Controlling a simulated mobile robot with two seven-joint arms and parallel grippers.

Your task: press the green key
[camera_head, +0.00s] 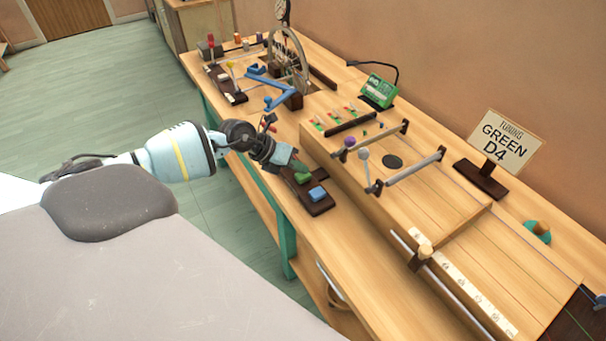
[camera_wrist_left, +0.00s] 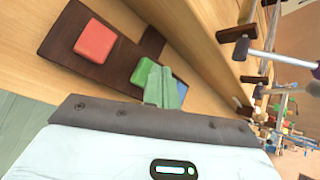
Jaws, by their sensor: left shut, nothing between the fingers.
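The green key (camera_head: 302,177) sits on a dark brown key board (camera_head: 323,207) near the bench's front edge, beside the blue key (camera_head: 317,194). In the left wrist view the green key (camera_wrist_left: 123,66) lies between the red key (camera_wrist_left: 95,41) and the partly covered blue key (camera_wrist_left: 182,91). My left gripper (camera_head: 291,163) is shut and empty, right by the green key. In the wrist view its fingertips (camera_wrist_left: 162,80) overlap the green key's right end; I cannot tell whether they touch it. My right gripper is not in view.
A wooden box instrument with rods and mallets (camera_head: 364,154) stands close to the right of the keys. A sign reading "TUNING GREEN D4" (camera_head: 503,139) stands behind it. A wheel (camera_head: 288,62) and blue levers (camera_head: 264,78) stand farther back. Bare bench lies in front of the keys.

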